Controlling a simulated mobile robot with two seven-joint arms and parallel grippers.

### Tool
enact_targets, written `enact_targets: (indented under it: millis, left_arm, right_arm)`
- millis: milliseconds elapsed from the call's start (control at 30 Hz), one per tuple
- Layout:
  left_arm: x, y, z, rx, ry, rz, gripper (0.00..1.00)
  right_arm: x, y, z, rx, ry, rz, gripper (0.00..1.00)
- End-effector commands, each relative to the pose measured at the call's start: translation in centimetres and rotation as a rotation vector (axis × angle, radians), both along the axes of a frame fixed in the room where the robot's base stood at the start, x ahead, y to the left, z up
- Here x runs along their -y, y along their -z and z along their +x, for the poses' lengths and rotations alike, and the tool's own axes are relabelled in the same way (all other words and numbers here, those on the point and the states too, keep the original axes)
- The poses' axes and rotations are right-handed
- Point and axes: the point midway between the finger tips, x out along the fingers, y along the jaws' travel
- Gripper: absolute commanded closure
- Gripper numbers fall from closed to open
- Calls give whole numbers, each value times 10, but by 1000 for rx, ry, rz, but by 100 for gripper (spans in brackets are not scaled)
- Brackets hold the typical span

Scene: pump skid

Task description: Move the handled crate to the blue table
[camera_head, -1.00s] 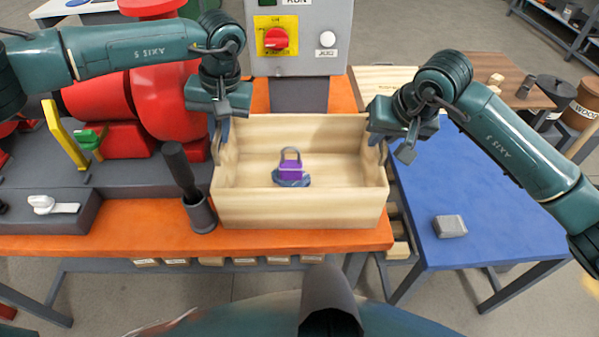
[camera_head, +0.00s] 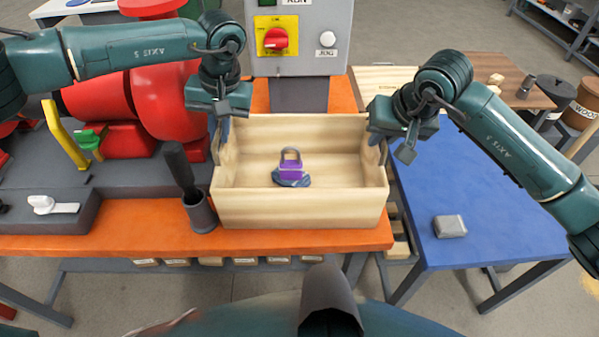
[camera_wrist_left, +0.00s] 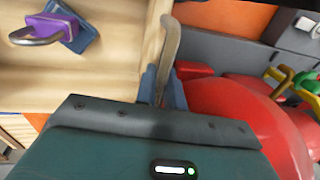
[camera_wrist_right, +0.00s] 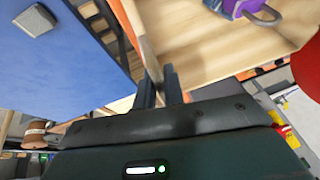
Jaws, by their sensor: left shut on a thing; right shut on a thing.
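The handled crate (camera_head: 300,208) is an open box of pale wood on the orange bench top (camera_head: 120,240). A purple padlock (camera_head: 291,171) on a dark blue piece (camera_head: 290,183) lies inside it. My left gripper (camera_head: 219,130) is shut on the crate's left handle (camera_wrist_left: 170,50), which the left wrist view shows between the fingers. My right gripper (camera_head: 382,138) is shut on the right handle, whose grip shows in the right wrist view (camera_wrist_right: 158,88). The blue table (camera_head: 480,200) stands to the right of the bench, with a gap between.
A grey block (camera_head: 450,226) lies on the blue table near its front; most of its top is clear. A dark holder with a handle (camera_head: 200,214) stands just left of the crate. A red pump (camera_head: 130,105) and a grey control box (camera_head: 300,40) are behind.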

Motion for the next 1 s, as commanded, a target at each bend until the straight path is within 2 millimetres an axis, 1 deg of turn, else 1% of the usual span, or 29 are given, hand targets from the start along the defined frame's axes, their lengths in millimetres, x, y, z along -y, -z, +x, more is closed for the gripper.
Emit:
enact_targets:
  millis: [233, 467, 667, 900, 1000]
  left_arm:
    - [0, 0, 0, 1, -1, 0, 100]
    - [0, -7, 1, 3, 0, -1, 100]
    - [0, -21, 1, 3, 0, -1, 100]
    - [0, -44, 1, 2, -1, 0, 100]
    - [0, -50, 1, 2, -1, 0, 100]
  right_arm:
    - [0, 0, 0, 1, 1, 0, 100]
    - [0, -7, 1, 5, 2, 2, 100]
    - [0, -22, 1, 5, 2, 2, 100]
    - [0, -45, 1, 5, 2, 2, 100]
    - [0, -51, 1, 4, 1, 2, 100]
